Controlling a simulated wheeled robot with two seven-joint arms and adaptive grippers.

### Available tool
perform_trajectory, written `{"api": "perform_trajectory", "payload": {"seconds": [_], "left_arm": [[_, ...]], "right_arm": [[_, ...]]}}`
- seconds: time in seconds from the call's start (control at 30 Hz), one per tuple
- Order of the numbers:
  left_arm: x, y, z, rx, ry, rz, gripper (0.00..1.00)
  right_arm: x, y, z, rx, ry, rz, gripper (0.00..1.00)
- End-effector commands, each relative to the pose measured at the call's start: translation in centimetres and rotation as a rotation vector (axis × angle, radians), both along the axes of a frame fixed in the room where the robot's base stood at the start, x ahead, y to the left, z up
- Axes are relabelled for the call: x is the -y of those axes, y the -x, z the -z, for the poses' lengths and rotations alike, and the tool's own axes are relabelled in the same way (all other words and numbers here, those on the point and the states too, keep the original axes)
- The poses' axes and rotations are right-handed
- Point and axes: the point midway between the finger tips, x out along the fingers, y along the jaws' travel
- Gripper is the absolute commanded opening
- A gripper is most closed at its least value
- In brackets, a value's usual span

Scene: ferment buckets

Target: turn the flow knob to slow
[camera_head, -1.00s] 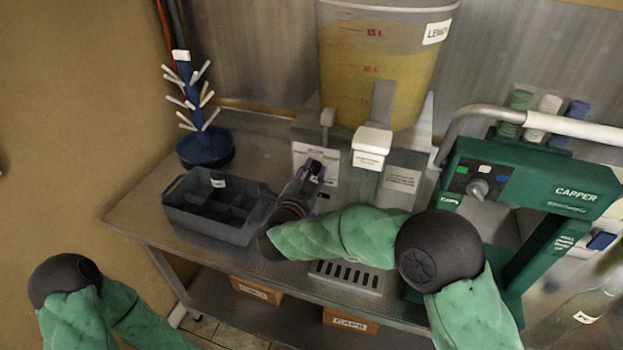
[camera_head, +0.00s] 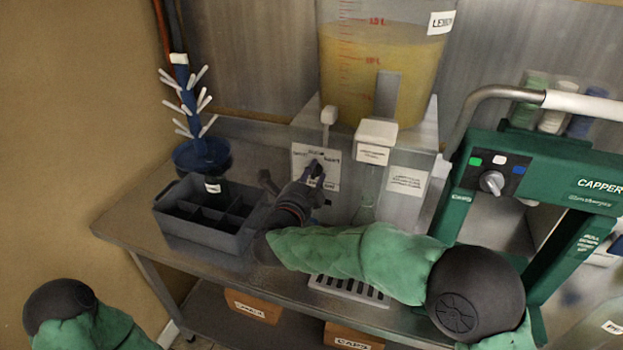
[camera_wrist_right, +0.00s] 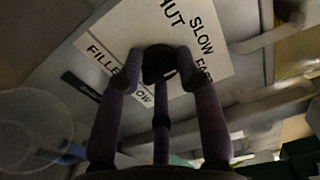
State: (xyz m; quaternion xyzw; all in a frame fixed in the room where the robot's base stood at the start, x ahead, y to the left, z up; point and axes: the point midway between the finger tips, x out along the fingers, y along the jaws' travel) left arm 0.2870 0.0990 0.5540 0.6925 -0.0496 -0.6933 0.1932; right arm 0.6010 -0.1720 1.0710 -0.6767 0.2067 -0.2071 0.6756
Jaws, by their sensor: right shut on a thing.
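The flow knob (camera_wrist_right: 158,64) is a small black knob on a white label plate (camera_wrist_right: 225,52) lettered SHUT, SLOW and FAST, seen in the right wrist view. In the head view the plate (camera_head: 301,158) is on the front of the grey filler housing, below the bucket of yellow liquid (camera_head: 365,65). My right gripper (camera_wrist_right: 159,72) is shut on the knob, with its purple-grey fingers around it. In the head view the right gripper (camera_head: 313,182) covers most of the knob. The knob's exact pointing direction is hard to tell. My left gripper is out of view.
A dark divided crate (camera_head: 175,222) and a blue drying tree (camera_head: 205,152) stand left on the metal bench (camera_head: 120,222). The white-topped filler spout (camera_head: 372,142) is close right of my gripper. The green capper (camera_head: 560,165) stands farther right.

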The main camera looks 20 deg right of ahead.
Motion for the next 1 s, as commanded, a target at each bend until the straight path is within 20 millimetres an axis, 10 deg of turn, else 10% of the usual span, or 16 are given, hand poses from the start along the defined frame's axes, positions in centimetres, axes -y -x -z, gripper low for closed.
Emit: {"api": "perform_trajectory", "payload": {"seconds": [0.33,0.37,0.43,1.0], "left_arm": [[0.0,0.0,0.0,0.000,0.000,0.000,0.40],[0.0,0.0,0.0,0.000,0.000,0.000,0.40],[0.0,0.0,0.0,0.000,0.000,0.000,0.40],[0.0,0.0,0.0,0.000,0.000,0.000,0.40]], "right_arm": [[0.1,0.0,0.1,-0.002,-0.003,0.003,0.03],[0.1,0.0,0.1,-0.002,-0.003,0.003,0.41],[0.1,0.0,0.1,-0.002,-0.003,0.003,0.59],[-1.4,2.0,0.0,0.001,-0.001,-0.003,0.59]]}}
